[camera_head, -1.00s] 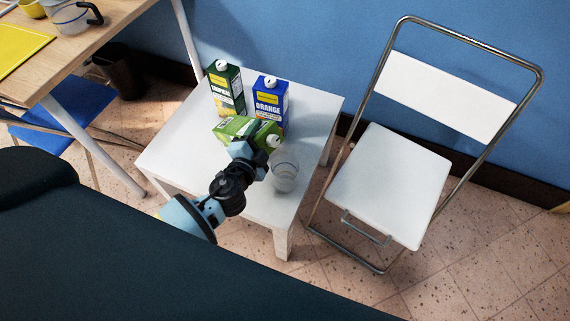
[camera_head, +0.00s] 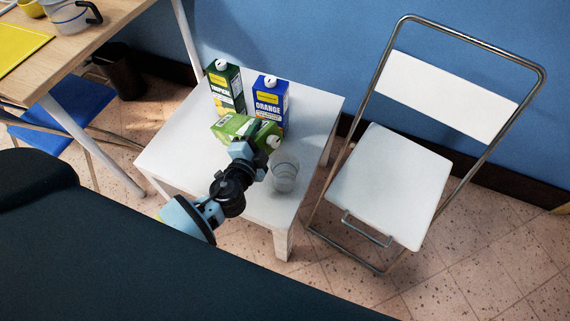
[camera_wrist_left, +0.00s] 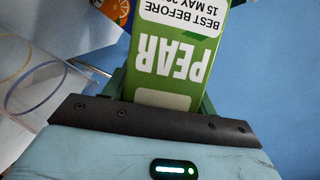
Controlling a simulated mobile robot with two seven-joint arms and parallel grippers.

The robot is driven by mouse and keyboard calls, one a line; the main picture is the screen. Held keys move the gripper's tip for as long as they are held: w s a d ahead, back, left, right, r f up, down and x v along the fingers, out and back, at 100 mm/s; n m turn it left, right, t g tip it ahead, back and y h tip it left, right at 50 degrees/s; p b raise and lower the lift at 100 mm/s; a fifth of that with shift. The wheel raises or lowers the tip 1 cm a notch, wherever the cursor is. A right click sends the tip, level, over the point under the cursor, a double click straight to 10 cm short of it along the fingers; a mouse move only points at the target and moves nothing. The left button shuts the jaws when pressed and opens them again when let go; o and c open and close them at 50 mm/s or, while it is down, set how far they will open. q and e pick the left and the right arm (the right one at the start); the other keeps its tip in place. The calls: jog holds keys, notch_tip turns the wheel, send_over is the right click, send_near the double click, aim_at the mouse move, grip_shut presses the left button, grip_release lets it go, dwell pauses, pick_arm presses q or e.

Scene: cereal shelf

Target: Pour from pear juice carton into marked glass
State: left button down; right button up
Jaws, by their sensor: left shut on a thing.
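The green pear juice carton (camera_head: 233,127) is tilted far over above the white table, its white cap (camera_head: 274,142) pointing right toward the glass. My left gripper (camera_head: 242,150) is shut on the carton; in the left wrist view (camera_wrist_left: 160,112) the carton (camera_wrist_left: 175,60) fills the space between the fingers, its PEAR lettering upside down. The clear glass (camera_head: 285,172) stands upright on the table, just right of and below the cap. Its rim also shows at the left of the left wrist view (camera_wrist_left: 45,80). My right gripper is not in view.
A dark green tropical carton (camera_head: 226,88) and a blue orange carton (camera_head: 270,103) stand upright behind the pear carton on the white table (camera_head: 180,145). A white folding chair (camera_head: 390,185) stands right. A wooden table (camera_head: 80,45) with a jug (camera_head: 72,15) is at upper left.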

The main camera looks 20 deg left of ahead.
pick_arm(q)
jog(key=shift+a+m+t+y+b, duration=0.1)
jog(key=shift+m+t+y+b, duration=0.2)
jog(key=shift+m+b, duration=0.35)
dwell(2.2)
jog(key=shift+r, duration=0.1)
dwell(0.5)
jog(key=shift+r+m+t+b, duration=0.3)
jog(key=shift+r+m, duration=0.2)
jog(key=shift+m, duration=0.25)
dwell(1.6)
jog(key=shift+d+f+m+t+b, duration=0.25)
jog(key=shift+m+b, duration=0.25)
jog(key=shift+b, duration=0.35)
dwell(1.3)
